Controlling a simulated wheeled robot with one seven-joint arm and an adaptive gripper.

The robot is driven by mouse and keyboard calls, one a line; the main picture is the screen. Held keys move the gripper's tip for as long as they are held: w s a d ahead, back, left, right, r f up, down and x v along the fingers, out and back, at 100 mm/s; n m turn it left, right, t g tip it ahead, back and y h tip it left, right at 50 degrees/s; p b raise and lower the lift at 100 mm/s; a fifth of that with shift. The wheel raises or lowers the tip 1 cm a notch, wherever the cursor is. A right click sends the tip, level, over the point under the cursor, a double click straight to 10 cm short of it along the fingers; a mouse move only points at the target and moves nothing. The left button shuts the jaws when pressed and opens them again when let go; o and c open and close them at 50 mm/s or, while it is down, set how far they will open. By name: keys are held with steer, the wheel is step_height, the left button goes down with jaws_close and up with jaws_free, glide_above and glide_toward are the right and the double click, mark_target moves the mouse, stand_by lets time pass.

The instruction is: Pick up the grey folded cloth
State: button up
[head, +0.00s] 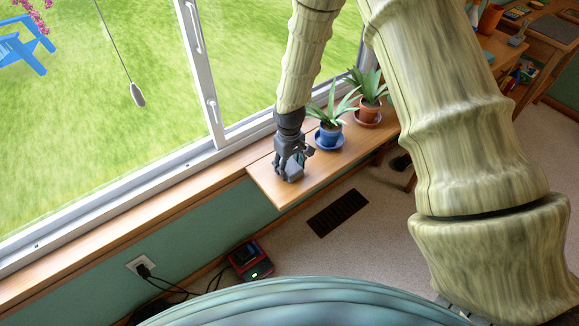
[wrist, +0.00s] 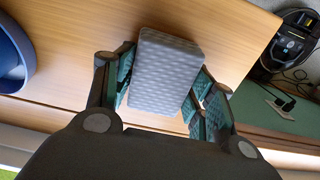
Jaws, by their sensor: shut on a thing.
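The grey folded cloth (wrist: 165,72) is a small block with a dimpled pattern, between the two fingers of my gripper (wrist: 160,95) in the wrist view. The fingers are shut on its sides. In the head view my gripper (head: 291,168) points down at the near left end of the wooden shelf (head: 272,189) under the window. The cloth (head: 294,171) shows there as a small grey patch, partly hidden by the fingers. I cannot tell whether it touches the shelf or is just above it.
A plant in a blue pot (head: 329,136) on a blue saucer stands close right of my gripper. A plant in a terracotta pot (head: 369,110) stands beyond it. The window frame (head: 212,110) runs along the left. A red-and-black device (head: 250,261) with cables lies on the floor below.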

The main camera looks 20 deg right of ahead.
mark_target(289, 164)
steer(key=shift+r, duration=0.6)
step_height(289, 164, up, 2)
steer(key=shift+r, duration=0.1)
steer(key=s+a+r, duration=0.1)
steer(key=s+a, duration=0.1)
steer(key=s, duration=0.5)
steer(key=s+a+r, duration=0.1)
steer(key=s+a, duration=0.1)
steer(key=s, duration=0.6)
steer(key=w+d+r+m+p, duration=0.2)
steer(key=w+r+m+p, duration=0.2)
steer(key=w+p, duration=0.4)
steer(key=shift+d+r, duration=0.2)
steer(key=shift+r, duration=0.55)
